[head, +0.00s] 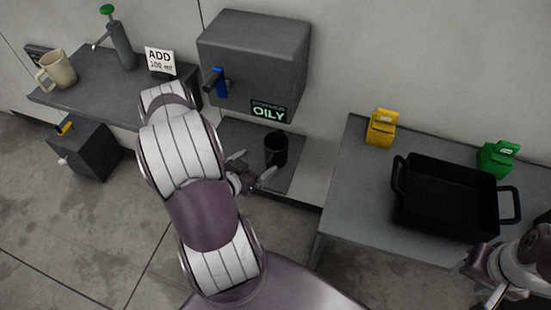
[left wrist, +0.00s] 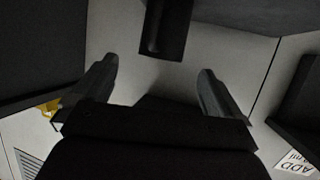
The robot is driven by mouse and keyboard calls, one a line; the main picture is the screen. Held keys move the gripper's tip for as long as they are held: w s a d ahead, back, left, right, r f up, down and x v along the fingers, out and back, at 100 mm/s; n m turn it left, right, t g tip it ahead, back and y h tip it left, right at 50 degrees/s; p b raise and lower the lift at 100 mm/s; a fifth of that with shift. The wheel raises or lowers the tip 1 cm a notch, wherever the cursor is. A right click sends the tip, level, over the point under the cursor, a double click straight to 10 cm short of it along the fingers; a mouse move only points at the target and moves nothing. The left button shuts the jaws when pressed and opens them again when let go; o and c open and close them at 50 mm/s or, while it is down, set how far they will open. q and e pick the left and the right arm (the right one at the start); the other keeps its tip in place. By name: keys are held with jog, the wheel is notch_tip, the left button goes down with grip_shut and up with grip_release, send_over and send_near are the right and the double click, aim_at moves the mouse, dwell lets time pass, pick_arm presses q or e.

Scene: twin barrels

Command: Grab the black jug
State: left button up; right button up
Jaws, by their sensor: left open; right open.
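The black jug (head: 276,147) stands upright on a low dark shelf (head: 291,178) under the grey dispenser box in the head view. My left gripper (head: 254,167) is open and empty, close to the jug on its left and near side, with fingers pointing toward it. In the left wrist view a dark shape (left wrist: 165,28), likely the jug, lies ahead between the lines of the open fingers (left wrist: 158,70), not enclosed. Whether a finger touches it I cannot tell. My right gripper (head: 484,284) is open and empty at the lower right, by the right table.
The grey dispenser (head: 254,60) labelled OILY overhangs the shelf. A black two-handled tub (head: 440,215), a yellow container (head: 381,128) and a green one (head: 497,157) stand on the right table. A beige mug (head: 59,70) and a pump bottle (head: 121,45) stand at left.

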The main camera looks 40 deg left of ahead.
aim_at(269, 152)
pick_arm(q)
jog(key=x, duration=0.4)
jog(key=shift+w+a+f, duration=0.25)
jog(key=shift+w+a, duration=0.05)
jog(key=b+x, duration=0.1)
jog(key=x, duration=0.4)
jog(key=shift+w+a, duration=0.1)
jog(key=shift+r, duration=0.1)
jog(key=c, duration=1)
